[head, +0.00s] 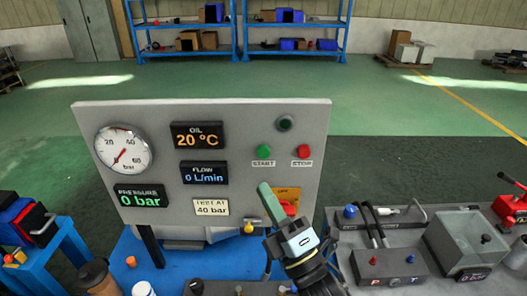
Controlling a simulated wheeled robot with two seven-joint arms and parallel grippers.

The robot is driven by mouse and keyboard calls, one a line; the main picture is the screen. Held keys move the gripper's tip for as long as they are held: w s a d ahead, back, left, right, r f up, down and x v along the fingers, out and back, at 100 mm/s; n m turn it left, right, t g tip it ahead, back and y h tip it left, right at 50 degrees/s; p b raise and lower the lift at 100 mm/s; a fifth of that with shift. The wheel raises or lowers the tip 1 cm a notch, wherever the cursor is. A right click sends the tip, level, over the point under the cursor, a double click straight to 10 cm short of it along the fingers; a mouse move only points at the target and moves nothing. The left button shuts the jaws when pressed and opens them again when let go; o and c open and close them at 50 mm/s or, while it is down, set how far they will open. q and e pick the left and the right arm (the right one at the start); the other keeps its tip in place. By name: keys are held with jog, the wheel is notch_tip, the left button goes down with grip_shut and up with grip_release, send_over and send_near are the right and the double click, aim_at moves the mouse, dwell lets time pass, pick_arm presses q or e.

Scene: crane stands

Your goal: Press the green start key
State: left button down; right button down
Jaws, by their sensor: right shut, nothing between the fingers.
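The green start key (264,151) is a round button on the upright grey panel (232,115), above a label reading START. The red stop key (304,151) is to its right, above its own label. A dark round lamp (285,124) sits above and between them. My right gripper (265,188) is shut and empty, with its pale green fingers pointing up at the panel. Its tips show a little below the START label, apart from the key in the picture. I cannot tell how far they are from the panel face. My left gripper is not in view.
A red button on a yellow plate (290,193) is partly hidden just right of my fingers. The pressure gauge (123,148) and displays reading 0 bar, 20 °C and 0 L/min fill the panel's left. A bench with a clear box (465,240) stands at the right.

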jog(key=b, duration=0.3)
send_near(260, 150)
jog(key=w+a+r, duration=0.1)
jog(key=a+r, duration=0.2)
jog(key=shift+w+r, duration=0.35)
jog(key=shift+w, duration=0.45)
dwell(0.6)
jog(key=shift+w, duration=0.1)
dwell(0.8)
jog(key=shift+w+b, duration=0.3)
jog(key=shift+w, duration=0.05)
jog(key=shift+w+b, duration=0.3)
jog(key=shift+w, duration=0.2)
dwell(0.6)
jog(key=shift+s, duration=0.15)
jog(key=shift+s+p, duration=0.4)
jog(key=shift+s, duration=0.4)
